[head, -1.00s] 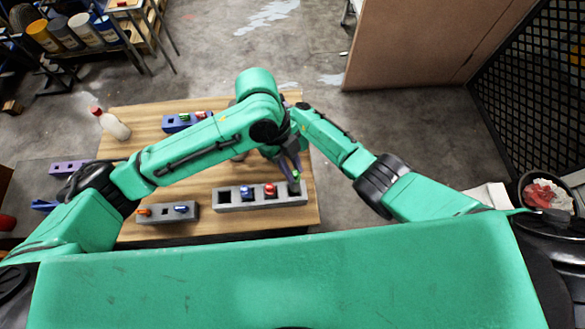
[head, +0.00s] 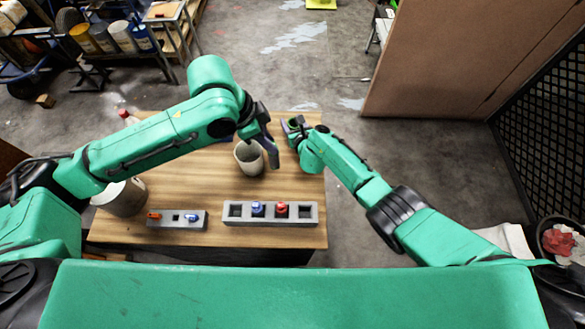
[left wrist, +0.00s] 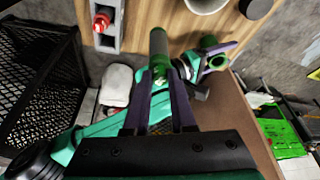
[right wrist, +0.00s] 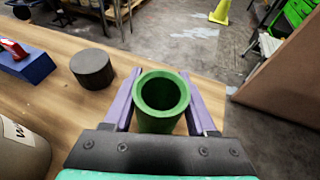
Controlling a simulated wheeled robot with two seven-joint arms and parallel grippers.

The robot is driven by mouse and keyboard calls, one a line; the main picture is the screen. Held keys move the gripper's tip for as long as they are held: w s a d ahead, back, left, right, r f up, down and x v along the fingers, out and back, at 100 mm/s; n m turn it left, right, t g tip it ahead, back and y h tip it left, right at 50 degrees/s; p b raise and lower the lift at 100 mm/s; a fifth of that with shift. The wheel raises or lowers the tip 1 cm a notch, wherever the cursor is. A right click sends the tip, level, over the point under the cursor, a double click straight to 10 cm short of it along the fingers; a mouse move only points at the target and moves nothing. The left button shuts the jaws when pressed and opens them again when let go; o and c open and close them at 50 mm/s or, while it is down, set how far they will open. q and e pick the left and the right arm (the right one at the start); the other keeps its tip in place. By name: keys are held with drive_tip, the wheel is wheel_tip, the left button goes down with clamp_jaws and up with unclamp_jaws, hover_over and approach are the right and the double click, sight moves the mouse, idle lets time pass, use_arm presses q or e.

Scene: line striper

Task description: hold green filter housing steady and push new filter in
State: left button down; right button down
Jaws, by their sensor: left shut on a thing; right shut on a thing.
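My left gripper (head: 270,150) is shut on the new filter, a grey-green cylinder (left wrist: 158,48) that stands out past its fingertips (left wrist: 162,78) in the left wrist view. In the head view the filter is hard to make out. My right gripper (head: 292,126) is shut on the green filter housing. In the right wrist view the housing (right wrist: 162,112) is an open round tube between the purple fingers (right wrist: 165,90), its mouth towards the camera and empty. The housing also shows in the left wrist view (left wrist: 217,62), beside the filter and apart from it.
A grey rack (head: 270,221) at the table's front holds a blue and a red piece; its end slots are empty. A smaller grey block (head: 160,223) is to its left. A light cup (head: 248,158) stands near my left gripper. A dark cylinder (right wrist: 93,68) stands left of the housing.

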use_arm(q)
drive_tip(key=w+a+f+n+t+y, duration=0.1)
drive_tip(key=w+n, duration=0.2)
drive_tip(key=w, duration=0.3)
drive_tip(key=w+a+n, duration=0.2)
drive_tip(key=w, duration=0.5)
drive_tip(key=w+d+r, duration=0.4)
drive_tip(key=d+r, duration=0.1)
drive_tip(key=d, duration=0.4)
wheel_tip(320, 180, down, 6)
drive_tip(key=shift+a, duration=0.25)
wheel_tip(320, 180, down, 8)
idle(4.9)
